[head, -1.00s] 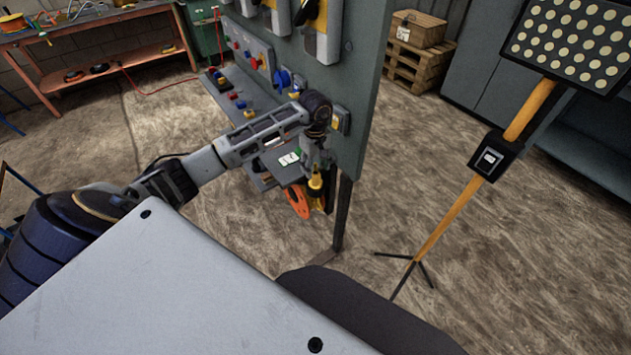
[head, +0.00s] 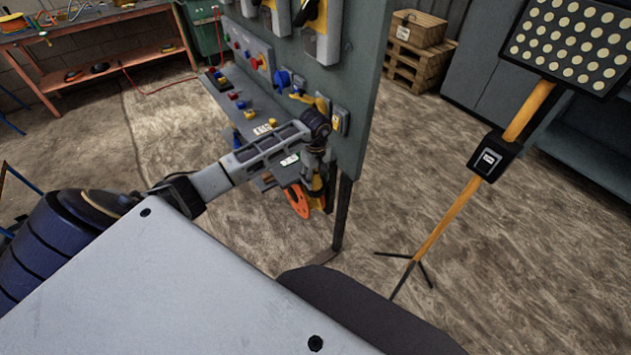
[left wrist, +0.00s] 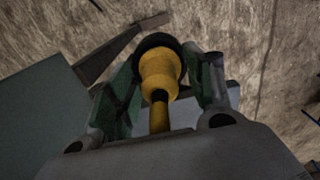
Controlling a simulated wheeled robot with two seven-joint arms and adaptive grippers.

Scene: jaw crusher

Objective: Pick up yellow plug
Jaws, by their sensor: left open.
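The yellow plug (left wrist: 160,73) shows in the left wrist view, with a dark ring at its far end and a yellow stem toward the gripper. In the head view only a small yellow part (head: 317,183) shows below my left wrist, by the lower edge of the panel. My left gripper (left wrist: 168,84) is open, with a finger on each side of the plug; I cannot tell whether they touch it. In the head view this gripper (head: 318,172) points down and is partly hidden by its wrist. My right gripper is not in view.
The grey control panel (head: 355,75) stands right beside my left wrist, with a shelf of buttons (head: 240,103). An orange ring-shaped thing (head: 298,201) hangs close to the gripper. A yellow tripod stand (head: 440,225) is to the right, with open floor between.

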